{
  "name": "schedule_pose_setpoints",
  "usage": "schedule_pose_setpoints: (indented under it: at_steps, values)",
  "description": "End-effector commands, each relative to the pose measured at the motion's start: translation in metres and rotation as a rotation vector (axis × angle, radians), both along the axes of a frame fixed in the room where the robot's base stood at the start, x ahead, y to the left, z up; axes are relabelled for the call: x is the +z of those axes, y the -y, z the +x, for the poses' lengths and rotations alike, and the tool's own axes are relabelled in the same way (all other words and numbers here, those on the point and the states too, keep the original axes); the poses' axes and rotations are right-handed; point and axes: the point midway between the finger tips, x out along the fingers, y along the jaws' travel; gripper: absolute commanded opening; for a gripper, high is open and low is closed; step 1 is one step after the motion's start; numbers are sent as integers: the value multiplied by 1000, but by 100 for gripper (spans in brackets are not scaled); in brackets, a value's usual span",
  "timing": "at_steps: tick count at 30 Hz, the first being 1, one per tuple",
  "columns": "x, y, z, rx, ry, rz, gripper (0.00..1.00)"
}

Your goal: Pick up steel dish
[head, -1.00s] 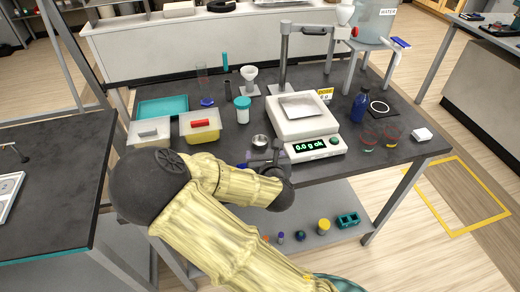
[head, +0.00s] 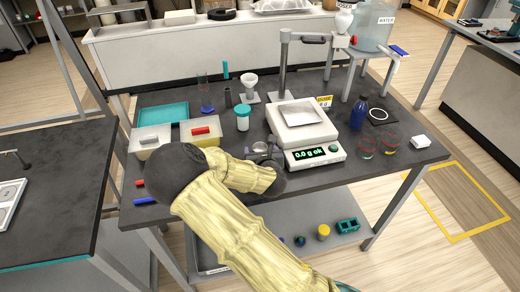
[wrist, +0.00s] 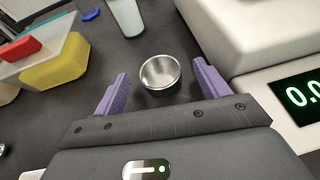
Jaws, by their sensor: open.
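The steel dish (wrist: 160,74) is a small round metal cup, upright and open at the top, on the dark table. In the wrist view it sits between and slightly beyond the two purple fingertips of my gripper (wrist: 161,78), with space on both sides. My gripper is open and empty. In the head view my gripper (head: 264,156) is low over the table, left of the scale, and partly hides the steel dish (head: 260,147).
The white scale (head: 302,127) stands close on the right, reading 0.0 g. A yellow tub (head: 203,138) with a red piece on top is at left. A teal-capped jar (head: 242,119) stands behind the dish. A blue bottle (head: 359,113) is farther right.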

Motion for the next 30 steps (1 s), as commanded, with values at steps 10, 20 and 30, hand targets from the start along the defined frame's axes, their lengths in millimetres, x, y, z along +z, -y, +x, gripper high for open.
schedule_pose_setpoints:
  at_steps: [10, 20, 30]
  values:
    - [-5, -2, 9, 1, -2, 0, 74]
    - [-5, -2, 9, 1, -1, 0, 70]
    - [-5, -2, 9, 1, -1, 0, 26]
